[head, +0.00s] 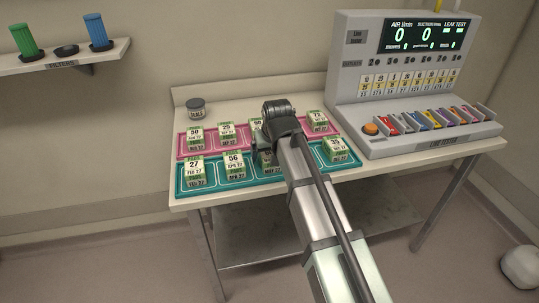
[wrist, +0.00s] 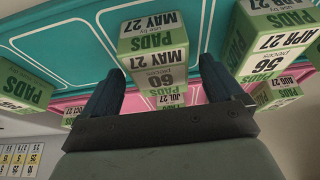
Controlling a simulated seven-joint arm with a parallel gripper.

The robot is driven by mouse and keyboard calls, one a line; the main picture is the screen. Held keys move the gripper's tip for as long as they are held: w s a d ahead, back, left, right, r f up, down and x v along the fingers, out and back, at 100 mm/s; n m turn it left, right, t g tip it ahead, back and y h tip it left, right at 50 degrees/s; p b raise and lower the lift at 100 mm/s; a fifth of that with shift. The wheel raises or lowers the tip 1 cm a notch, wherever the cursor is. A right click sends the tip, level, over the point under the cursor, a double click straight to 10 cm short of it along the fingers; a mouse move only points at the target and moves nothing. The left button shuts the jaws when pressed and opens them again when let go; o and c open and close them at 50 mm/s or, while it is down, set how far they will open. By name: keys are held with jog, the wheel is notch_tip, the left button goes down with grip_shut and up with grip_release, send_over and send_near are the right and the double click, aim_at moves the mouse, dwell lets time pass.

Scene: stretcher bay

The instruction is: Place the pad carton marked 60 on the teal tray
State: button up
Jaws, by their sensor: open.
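The pad carton marked 60 (wrist: 160,68) is green and white, dated MAY 27. It shows upside down in the middle of the wrist view and appears to stand on the teal tray (wrist: 75,45). In the head view the carton (head: 265,160) is mostly hidden behind my arm, in the front row. The teal tray also shows in the head view (head: 185,190) along the table's front. My gripper (wrist: 160,78) is open, with one dark finger on either side of the carton. Contact cannot be told. In the head view my gripper (head: 266,140) is largely hidden by my wrist.
Carton 27 (head: 194,172) and carton 56 (head: 234,166) stand left on the teal tray, another carton (head: 337,150) right. The pink tray (head: 181,147) behind holds several cartons. A jar (head: 196,108) stands at the back left. A leak tester (head: 400,75) fills the table's right.

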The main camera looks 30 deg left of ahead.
jog(key=v, duration=1)
jog(key=shift+r, duration=0.4)
jog(key=shift+s+d, duration=0.1)
jog(key=shift+d, duration=0.05)
